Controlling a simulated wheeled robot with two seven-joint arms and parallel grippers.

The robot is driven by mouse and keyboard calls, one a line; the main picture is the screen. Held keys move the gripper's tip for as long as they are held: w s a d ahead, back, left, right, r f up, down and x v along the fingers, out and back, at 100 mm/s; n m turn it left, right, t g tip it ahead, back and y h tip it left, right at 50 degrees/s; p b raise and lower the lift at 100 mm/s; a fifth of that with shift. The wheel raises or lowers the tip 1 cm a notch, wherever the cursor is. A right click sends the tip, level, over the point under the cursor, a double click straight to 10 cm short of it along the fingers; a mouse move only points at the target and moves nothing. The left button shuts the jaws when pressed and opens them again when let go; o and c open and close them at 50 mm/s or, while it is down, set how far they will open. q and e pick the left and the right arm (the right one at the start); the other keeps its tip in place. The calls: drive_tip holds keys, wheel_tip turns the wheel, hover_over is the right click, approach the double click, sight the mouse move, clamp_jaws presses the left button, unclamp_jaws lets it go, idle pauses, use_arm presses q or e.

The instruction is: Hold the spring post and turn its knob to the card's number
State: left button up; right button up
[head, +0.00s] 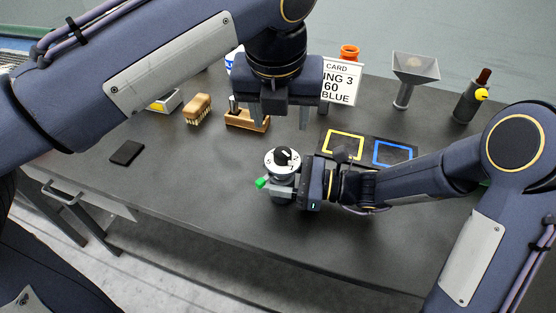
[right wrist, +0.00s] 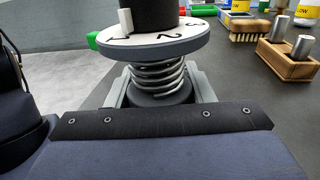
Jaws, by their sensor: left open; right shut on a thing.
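The spring post (head: 284,178) stands on the dark table, with a round white dial and a black knob (head: 285,155) on top. In the right wrist view its coil spring (right wrist: 160,75) shows below the dial; the knob's white pointer (right wrist: 126,22) faces the near left of the dial. My right gripper (head: 285,190) is shut on the post below the dial, one finger each side. My left gripper (head: 278,120) is open and empty, above and behind the knob. The white card (head: 342,83) stands at the back; "ING 3", "60" and "BLUE" show, its left part hidden by my left gripper.
A dark mat with a yellow square (head: 343,145) and a blue square (head: 394,153) lies behind my right gripper. A brush (head: 197,109), a wooden peg block (head: 246,121), a funnel stand (head: 414,70) and an orange jar (head: 349,52) stand farther back. The table's front left is mostly clear.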

sight(283, 151)
use_arm(q)
drive_tip(key=w+f+n+g, duration=0.1)
drive_tip(key=f+n, duration=0.1)
drive_tip(key=f, duration=0.1)
drive_tip(key=w+f+n+g, duration=0.1)
drive_tip(key=f+n, duration=0.1)
drive_tip(key=f, duration=0.1)
drive_tip(key=w+f+n+g, duration=0.1)
drive_tip(key=f+n, duration=0.1)
drive_tip(key=f, duration=0.2)
drive_tip(key=shift+w+d, duration=0.15)
drive_tip(key=shift+d, duration=0.1)
idle(0.3)
drive_tip(key=c, duration=1)
